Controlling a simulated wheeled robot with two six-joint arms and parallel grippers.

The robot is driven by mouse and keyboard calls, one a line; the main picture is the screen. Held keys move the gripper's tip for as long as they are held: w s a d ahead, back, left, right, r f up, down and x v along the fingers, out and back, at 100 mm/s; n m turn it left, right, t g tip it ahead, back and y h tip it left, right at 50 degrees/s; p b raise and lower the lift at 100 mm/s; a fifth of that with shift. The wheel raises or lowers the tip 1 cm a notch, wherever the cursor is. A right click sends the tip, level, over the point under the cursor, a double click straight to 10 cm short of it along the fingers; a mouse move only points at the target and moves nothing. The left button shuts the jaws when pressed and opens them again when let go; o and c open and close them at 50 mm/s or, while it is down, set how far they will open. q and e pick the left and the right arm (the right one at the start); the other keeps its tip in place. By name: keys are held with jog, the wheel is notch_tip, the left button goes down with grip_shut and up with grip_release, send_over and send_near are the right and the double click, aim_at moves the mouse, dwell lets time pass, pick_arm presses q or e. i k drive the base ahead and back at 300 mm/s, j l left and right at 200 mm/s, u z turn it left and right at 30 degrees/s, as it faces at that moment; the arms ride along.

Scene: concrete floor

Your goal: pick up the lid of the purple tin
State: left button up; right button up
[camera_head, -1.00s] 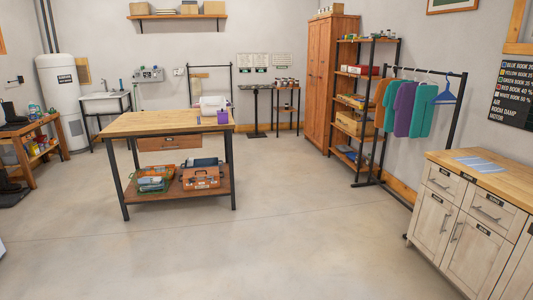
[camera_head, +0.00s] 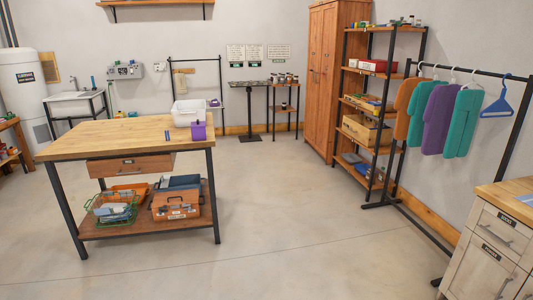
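A purple tin (camera_head: 198,131) stands on the wooden workbench (camera_head: 115,137), near its right end. It is small and box-like in this view, and I cannot make out whether its lid is a separate piece on top. A second small purple thing (camera_head: 214,103) shows behind the bench, too small to identify. Neither of my grippers is in view.
A white bin (camera_head: 187,113) stands just behind the tin, and small blue items (camera_head: 168,136) lie to its left. The bench's lower shelf holds an orange toolbox (camera_head: 176,203) and a green basket (camera_head: 112,208). Open concrete floor (camera_head: 290,220) lies in front and right.

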aim_at(198, 124)
jog(key=i, duration=2.1)
